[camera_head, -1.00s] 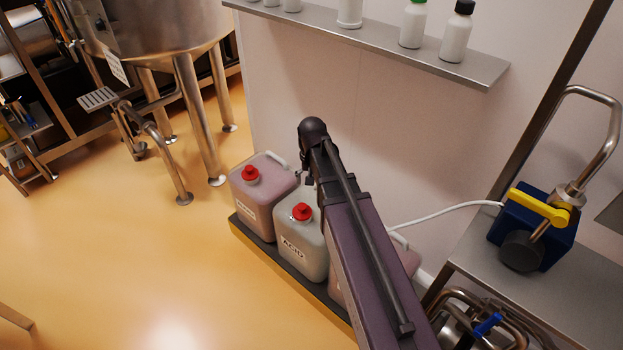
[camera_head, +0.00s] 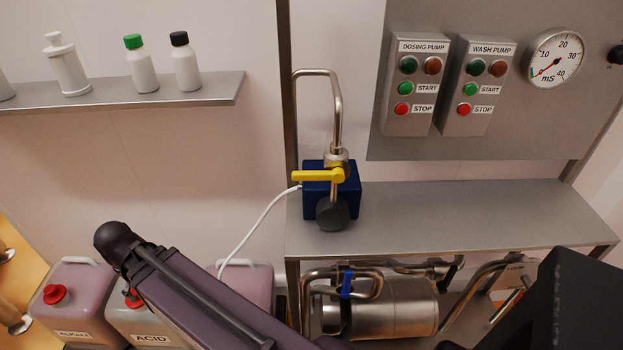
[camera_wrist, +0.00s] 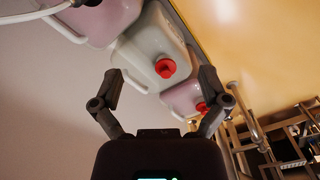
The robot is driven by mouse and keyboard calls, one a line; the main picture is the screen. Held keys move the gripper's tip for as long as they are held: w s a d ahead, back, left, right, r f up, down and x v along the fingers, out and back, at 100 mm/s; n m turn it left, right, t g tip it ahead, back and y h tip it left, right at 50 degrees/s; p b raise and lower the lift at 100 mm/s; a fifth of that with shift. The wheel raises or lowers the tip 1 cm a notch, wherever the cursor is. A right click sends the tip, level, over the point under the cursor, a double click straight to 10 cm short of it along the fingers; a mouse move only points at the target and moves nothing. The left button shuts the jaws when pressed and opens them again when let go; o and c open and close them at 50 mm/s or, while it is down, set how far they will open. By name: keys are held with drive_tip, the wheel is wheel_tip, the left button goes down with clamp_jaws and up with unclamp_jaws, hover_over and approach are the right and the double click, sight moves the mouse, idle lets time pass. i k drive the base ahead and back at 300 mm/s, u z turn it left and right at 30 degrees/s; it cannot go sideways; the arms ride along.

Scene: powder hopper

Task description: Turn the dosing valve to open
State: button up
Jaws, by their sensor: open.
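The dosing valve's yellow lever (camera_head: 318,175) sits on the steel pipe above a dark blue pump (camera_head: 352,192) in the head view. The lever lies about level and points left, crosswise to the upright pipe. The pump stands on a steel shelf (camera_head: 450,215). My gripper (camera_wrist: 162,85) shows only in the wrist view. Its two fingers are spread wide with nothing held between them. It faces canisters with red caps, including a pale one (camera_wrist: 150,45), and the valve is not in that view. My arm crosses the lower left of the head view, clear of the lever in the picture.
Dosing and wash pump button boxes (camera_head: 415,85) and a round gauge (camera_head: 556,58) are on the panel at right. A white hose (camera_head: 255,228) runs left from the pump. Bottles stand on a wall shelf (camera_head: 130,100). Pipes and a steel cylinder (camera_head: 395,308) lie below.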

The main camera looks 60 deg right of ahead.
sight(337, 175)
drive_tip(key=z, duration=0.6)
drive_tip(key=k, duration=0.8)
drive_tip(key=z, duration=0.75)
